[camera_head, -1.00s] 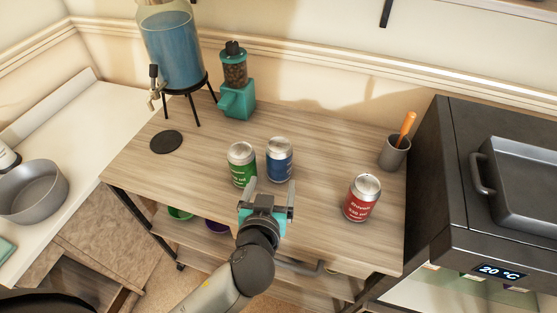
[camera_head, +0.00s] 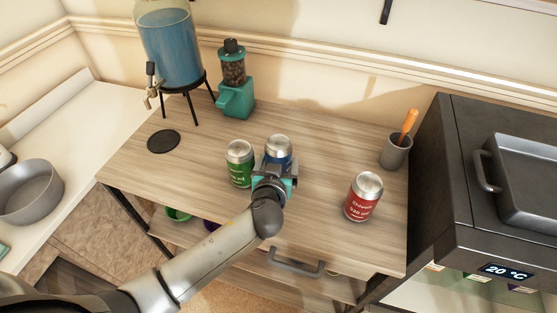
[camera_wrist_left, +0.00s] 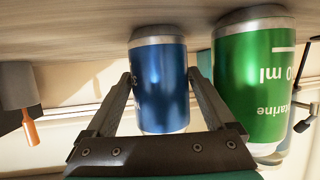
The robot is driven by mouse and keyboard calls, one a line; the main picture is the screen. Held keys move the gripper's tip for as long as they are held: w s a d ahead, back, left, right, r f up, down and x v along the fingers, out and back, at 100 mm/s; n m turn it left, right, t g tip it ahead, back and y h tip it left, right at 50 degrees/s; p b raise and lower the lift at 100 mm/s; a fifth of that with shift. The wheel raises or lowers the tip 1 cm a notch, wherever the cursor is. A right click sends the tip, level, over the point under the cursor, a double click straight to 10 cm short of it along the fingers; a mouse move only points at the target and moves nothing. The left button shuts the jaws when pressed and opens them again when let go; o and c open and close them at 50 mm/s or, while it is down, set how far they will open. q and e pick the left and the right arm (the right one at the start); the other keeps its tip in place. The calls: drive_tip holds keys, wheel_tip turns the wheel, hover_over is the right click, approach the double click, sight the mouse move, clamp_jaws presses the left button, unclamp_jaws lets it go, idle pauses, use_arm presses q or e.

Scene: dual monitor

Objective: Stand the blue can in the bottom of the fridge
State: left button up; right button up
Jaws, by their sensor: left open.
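The blue can (camera_head: 278,146) stands upright on the wooden cart, just right of the green can (camera_head: 239,165). My left gripper (camera_head: 275,169) is open at the blue can, its body hiding the can's lower part in the head view. In the left wrist view the blue can (camera_wrist_left: 159,85) is between the two open fingers (camera_wrist_left: 160,100), with a gap visible on its left side. The green can (camera_wrist_left: 254,85) is close beside the right finger there. My right gripper is not in view. The front of the black unit with a 20 °C display (camera_head: 507,271) shows at the right; I cannot tell whether it is the fridge.
A red can (camera_head: 363,197) stands to the right on the cart top (camera_head: 325,165). A grey cup with an orange handle (camera_head: 395,152), a teal dispenser (camera_head: 236,98) and a blue water dispenser (camera_head: 172,50) stand at the back. A black coaster (camera_head: 164,141) lies at left.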

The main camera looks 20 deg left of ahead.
use_arm(q)
drive_tip(key=shift+w+f, duration=0.2)
drive_tip(key=shift+w, duration=0.2)
drive_tip(key=shift+r, duration=0.1)
clamp_jaws()
idle(0.4)
